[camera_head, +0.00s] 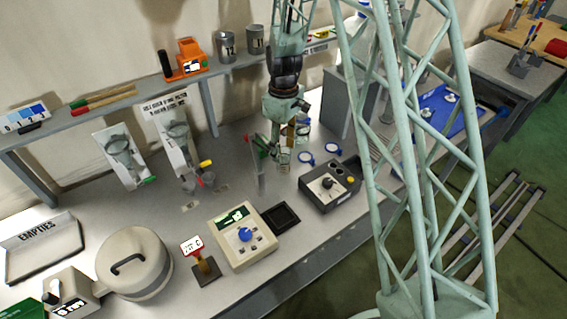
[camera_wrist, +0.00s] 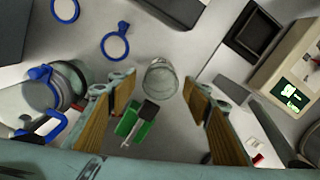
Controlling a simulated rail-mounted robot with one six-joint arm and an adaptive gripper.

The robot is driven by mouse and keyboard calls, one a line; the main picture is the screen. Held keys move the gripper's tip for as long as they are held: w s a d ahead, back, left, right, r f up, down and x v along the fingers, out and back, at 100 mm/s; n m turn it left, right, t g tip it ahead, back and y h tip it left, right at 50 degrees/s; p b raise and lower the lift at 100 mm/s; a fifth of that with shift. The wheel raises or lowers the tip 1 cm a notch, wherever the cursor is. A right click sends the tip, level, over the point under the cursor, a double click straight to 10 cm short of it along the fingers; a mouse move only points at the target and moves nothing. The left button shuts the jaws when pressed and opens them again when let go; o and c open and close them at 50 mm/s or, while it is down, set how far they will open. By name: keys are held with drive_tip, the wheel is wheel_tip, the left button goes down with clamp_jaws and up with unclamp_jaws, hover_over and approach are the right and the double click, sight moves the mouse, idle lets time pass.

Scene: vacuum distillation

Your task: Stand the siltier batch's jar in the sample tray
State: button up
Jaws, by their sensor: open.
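My gripper (camera_head: 284,143) hangs over the middle of the bench, pointing down. In the wrist view my gripper (camera_wrist: 162,105) is open, with tan-padded fingers apart. A clear glass jar (camera_wrist: 160,79) stands just beyond the fingertips, in line with the gap; its contents cannot be made out. It appears small under the gripper in the head view (camera_head: 283,160). Another glass jar with a blue clip (camera_wrist: 50,88) is left of the fingers, partly hidden. A small black square tray (camera_head: 266,214) lies front of the gripper, also in the wrist view (camera_wrist: 233,42); no label is readable.
Blue rings (camera_head: 306,157) lie right of my gripper. A dark control box (camera_head: 329,185) and a beige instrument (camera_head: 242,237) flank the black tray. A green-handled item (camera_wrist: 135,125) shows between the fingers. An EMPTIES tray (camera_head: 42,262) and round lidded vessel (camera_head: 133,265) stand left.

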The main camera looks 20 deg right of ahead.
idle(0.3)
drive_tip(key=shift+a+f, duration=0.1)
drive_tip(key=shift+f, duration=2.5)
drive_tip(key=c, duration=1)
